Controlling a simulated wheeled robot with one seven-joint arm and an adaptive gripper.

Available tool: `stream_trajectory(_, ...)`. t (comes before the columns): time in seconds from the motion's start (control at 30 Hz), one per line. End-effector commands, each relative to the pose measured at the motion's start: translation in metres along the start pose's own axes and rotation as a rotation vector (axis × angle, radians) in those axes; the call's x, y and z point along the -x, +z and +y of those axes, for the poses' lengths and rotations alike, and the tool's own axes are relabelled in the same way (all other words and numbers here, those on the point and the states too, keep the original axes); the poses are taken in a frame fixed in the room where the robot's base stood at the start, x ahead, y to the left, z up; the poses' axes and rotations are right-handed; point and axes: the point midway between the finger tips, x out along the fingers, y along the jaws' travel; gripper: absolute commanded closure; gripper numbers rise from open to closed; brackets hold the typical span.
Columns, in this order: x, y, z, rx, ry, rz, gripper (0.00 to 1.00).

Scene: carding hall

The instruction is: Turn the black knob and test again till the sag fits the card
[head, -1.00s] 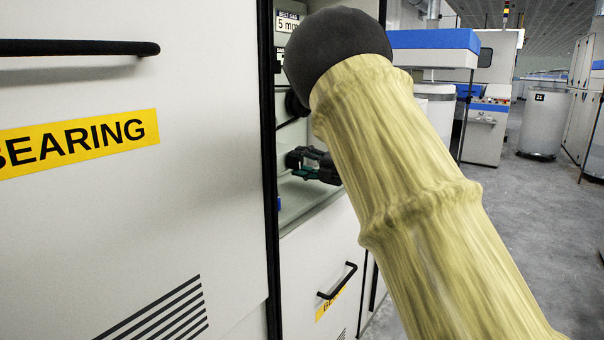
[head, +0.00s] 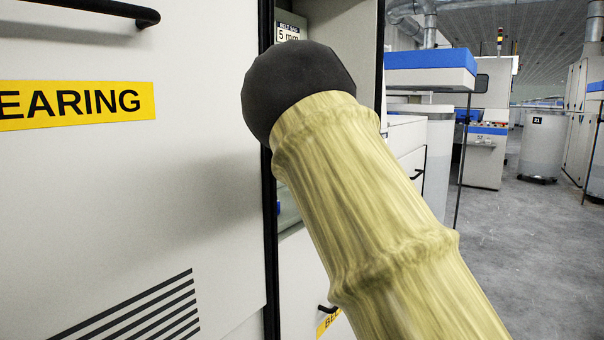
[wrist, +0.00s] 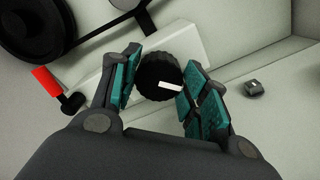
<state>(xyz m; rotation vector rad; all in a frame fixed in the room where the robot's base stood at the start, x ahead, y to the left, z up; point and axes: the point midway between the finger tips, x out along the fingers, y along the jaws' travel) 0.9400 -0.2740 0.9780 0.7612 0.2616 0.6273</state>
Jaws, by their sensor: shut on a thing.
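The black knob (wrist: 154,75), round and ridged with a white pointer mark, sits on a pale block in the wrist view. My gripper (wrist: 163,72) has its teal-padded fingers on either side of the knob and is shut on it. The white mark points to the right, towards the right finger. The card (head: 288,32) reading "5 mm" shows in the cabinet opening in the head view, partly cut off by my arm. My arm hides the knob and gripper in the head view.
In the wrist view a black pulley (wrist: 38,22) with a belt (wrist: 118,28) lies at upper left. A red-handled lever (wrist: 46,82) is at left, and a small dark part (wrist: 254,88) at right. The cabinet's "BEARING" door (head: 130,200) stands close on the left.

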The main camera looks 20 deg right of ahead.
Motion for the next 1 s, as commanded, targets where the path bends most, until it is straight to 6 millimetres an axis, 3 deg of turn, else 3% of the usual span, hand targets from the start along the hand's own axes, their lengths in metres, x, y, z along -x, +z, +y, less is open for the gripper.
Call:
stream_trajectory(0.4,0.0002,-0.0014,-0.0013,0.004,-0.002,0.001,0.79)
stream_trajectory(0.43,0.0002,-0.0014,-0.0013,0.004,-0.002,0.001,0.51)
stream_trajectory(0.53,0.0002,-0.0012,-0.0011,0.004,-0.002,0.001,0.33)
stream_trajectory(1.0,0.0082,0.0000,-0.0007,0.005,-0.002,-0.001,0.33)
